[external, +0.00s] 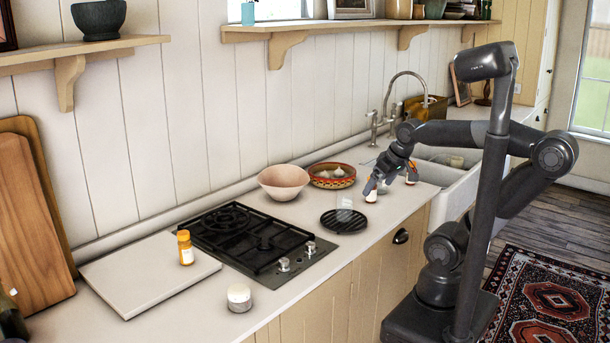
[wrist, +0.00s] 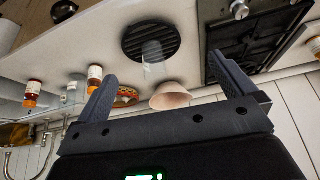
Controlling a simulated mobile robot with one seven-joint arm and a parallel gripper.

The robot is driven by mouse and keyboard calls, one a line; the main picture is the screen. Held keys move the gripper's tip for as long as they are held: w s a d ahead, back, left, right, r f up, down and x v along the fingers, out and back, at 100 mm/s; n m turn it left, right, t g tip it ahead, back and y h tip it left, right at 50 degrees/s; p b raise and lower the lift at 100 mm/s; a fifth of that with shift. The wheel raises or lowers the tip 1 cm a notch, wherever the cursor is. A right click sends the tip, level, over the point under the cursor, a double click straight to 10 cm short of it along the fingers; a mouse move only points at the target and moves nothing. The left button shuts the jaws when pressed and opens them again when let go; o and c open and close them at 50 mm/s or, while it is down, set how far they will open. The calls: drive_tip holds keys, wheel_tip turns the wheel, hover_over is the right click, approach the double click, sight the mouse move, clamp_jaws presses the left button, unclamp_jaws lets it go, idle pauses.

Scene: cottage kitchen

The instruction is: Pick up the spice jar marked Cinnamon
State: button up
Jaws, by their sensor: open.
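My gripper (external: 390,182) is open and empty above the counter between the bowls and the sink; both fingers show in the wrist view (wrist: 163,75). Two small orange-and-white jars show in the wrist view, one near the left finger (wrist: 95,75) and one further left (wrist: 32,93). In the external view, one jar (external: 371,192) and another (external: 411,174) are partly hidden by my gripper. An orange-capped jar (external: 185,248) with a pale label stands on the pale board. No label is readable, so I cannot tell which jar is Cinnamon.
A clear glass (external: 345,212) stands on a round black trivet (external: 342,225). A pink bowl (external: 284,182) and a patterned dish (external: 332,182) stand behind it. The hob (external: 245,238), pale board (external: 135,280) and white-lidded jar (external: 239,297) are leftward. The sink (external: 450,178) is right.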

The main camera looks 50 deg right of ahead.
drive_tip(key=shift+s+a+f+n, duration=0.35)
drive_tip(key=shift+s+f+n, duration=0.05)
drive_tip(key=shift+s+f, duration=0.15)
drive_tip(key=shift+r, duration=0.1)
drive_tip(key=c, duration=0.8)
drive_tip(key=w+d+f+m+g+h, duration=0.1)
drive_tip(key=w+d+f+m, duration=0.1)
drive_tip(key=w+d, duration=0.45)
drive_tip(key=w+d+f+m, duration=0.15)
drive_tip(key=w+d, duration=0.25)
drive_tip(key=d, duration=0.6)
drive_tip(key=w+d+f+m+g+h, duration=0.1)
drive_tip(key=w+d+m, duration=0.2)
drive_tip(key=w+d, duration=0.35)
drive_tip(key=shift+t, duration=0.3)
drive_tip(key=shift+w+d+f, duration=0.55)
drive_tip(key=shift+d+f, duration=0.25)
drive_tip(key=shift+f, duration=0.8)
drive_tip(key=shift+w+d+f, duration=0.5)
drive_tip(key=shift+d+f, duration=0.25)
drive_tip(key=shift+f, duration=0.85)
drive_tip(key=shift+w+d+f, duration=0.55)
drive_tip(key=shift+d+f, duration=0.25)
drive_tip(key=shift+f, duration=0.8)
